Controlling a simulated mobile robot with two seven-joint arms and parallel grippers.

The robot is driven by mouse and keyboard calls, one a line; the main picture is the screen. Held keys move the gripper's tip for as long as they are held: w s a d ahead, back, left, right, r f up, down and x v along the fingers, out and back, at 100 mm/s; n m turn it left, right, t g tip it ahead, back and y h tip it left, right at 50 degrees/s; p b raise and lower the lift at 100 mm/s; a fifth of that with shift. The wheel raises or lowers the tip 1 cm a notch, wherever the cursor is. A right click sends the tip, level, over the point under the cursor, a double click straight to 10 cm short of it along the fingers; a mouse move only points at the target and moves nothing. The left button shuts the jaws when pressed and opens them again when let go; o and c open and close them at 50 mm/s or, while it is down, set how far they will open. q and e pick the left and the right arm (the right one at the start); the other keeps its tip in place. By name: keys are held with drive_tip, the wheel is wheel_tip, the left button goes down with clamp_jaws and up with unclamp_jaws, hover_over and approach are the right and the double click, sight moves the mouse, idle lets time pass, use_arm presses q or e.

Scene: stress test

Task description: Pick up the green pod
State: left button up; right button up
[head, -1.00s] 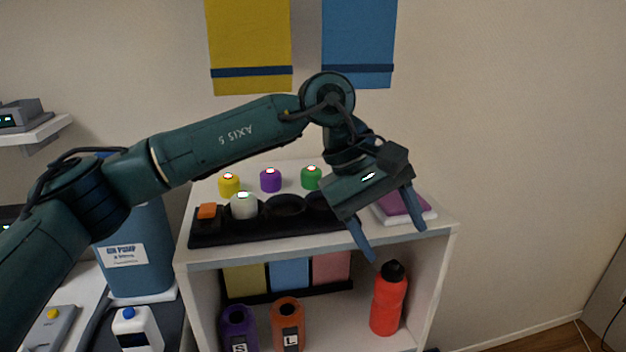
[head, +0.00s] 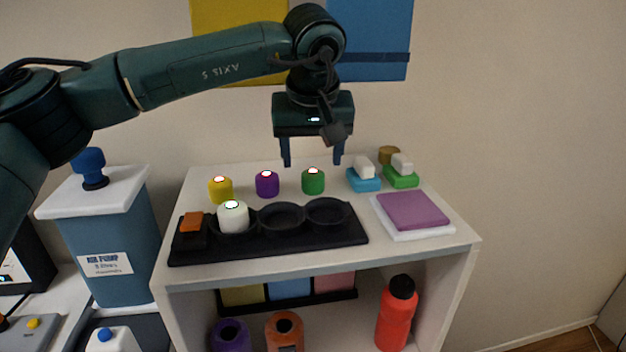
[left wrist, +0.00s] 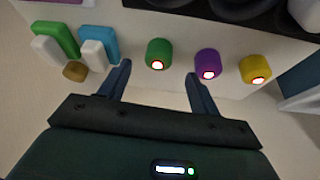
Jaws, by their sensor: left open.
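The green pod (head: 313,181) stands upright on the white shelf top (head: 420,252), at the right end of a row with a purple pod (head: 267,184) and a yellow pod (head: 220,190). My left gripper (head: 312,164) is open and empty, pointing down above and close to the green pod. In the left wrist view the green pod (left wrist: 158,54) lies ahead of the gap between the fingertips (left wrist: 158,68), with the purple pod (left wrist: 208,63) near the right finger. My right gripper is not in view.
A black tray (head: 345,236) with round wells stands in front of the pods, holding a white pod (head: 233,217) and an orange block (head: 192,222). Blue and green blocks (head: 364,184) with white tops are to the right. A purple pad (head: 412,209) lies at front right.

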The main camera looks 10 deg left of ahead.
sight(313, 173)
use_arm(q)
drive_tip(key=p+x, duration=0.1)
drive_tip(key=x, duration=0.4)
drive_tip(key=shift+f, duration=0.15)
drive_tip(key=c, duration=1.1)
drive_tip(key=shift+o, duration=0.2)
